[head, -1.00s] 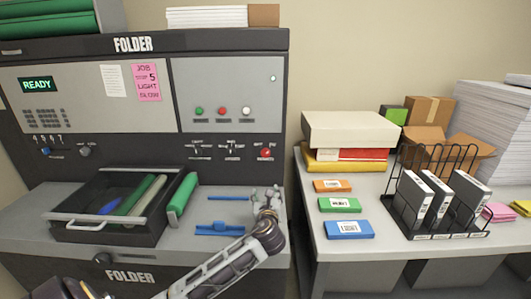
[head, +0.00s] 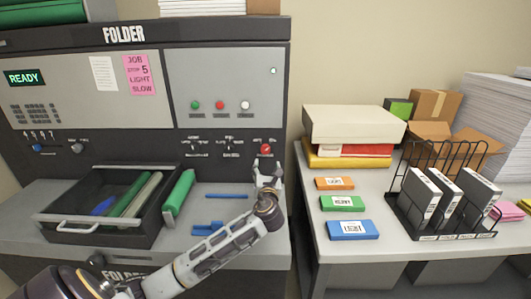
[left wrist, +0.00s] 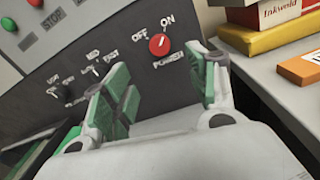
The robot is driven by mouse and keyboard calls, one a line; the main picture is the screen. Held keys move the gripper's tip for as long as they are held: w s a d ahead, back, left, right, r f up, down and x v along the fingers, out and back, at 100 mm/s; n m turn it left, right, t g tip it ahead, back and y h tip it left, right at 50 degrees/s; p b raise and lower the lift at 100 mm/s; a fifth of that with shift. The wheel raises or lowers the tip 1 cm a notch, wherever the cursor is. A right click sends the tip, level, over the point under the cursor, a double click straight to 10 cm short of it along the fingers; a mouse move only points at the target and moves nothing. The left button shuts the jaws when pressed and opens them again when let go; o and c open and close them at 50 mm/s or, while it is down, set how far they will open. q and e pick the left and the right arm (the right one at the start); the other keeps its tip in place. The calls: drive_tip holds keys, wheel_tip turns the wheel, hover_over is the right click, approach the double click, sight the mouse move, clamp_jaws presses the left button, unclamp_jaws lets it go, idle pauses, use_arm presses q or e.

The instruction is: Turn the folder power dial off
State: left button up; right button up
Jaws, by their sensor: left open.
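The red power dial (head: 265,148) is at the lower right of the folder's (head: 124,34) front panel. In the left wrist view the dial (left wrist: 159,44) has OFF printed at its upper left, ON at its upper right and POWER below. A small pale mark on it seems to lean toward ON. My left gripper (head: 267,172) is just below and in front of the dial in the head view. In the left wrist view its green-padded fingers (left wrist: 165,88) are apart and empty, with the dial ahead between their tips. I see no contact. My right gripper is not in view.
An open black tray (head: 70,217) with rolls is on the folder's ledge at left. More switches (left wrist: 95,70) sit left of the dial. The side table (head: 390,250) at right holds boxes and a wire rack.

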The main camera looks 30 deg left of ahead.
use_arm(q)
approach(265, 150)
drive_tip(key=x, duration=0.6)
drive_tip(key=shift+w, duration=0.2)
drive_tip(key=shift+x, duration=1.05)
drive_tip(key=shift+w+a+f, duration=0.1)
drive_tip(key=shift+w+a, duration=0.2)
drive_tip(key=shift+w, duration=0.05)
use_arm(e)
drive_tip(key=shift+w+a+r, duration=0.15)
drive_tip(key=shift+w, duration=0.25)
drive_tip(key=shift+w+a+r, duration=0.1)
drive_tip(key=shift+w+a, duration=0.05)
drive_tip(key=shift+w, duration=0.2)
use_arm(q)
drive_tip(key=shift+c, duration=0.3)
drive_tip(key=c, duration=1)
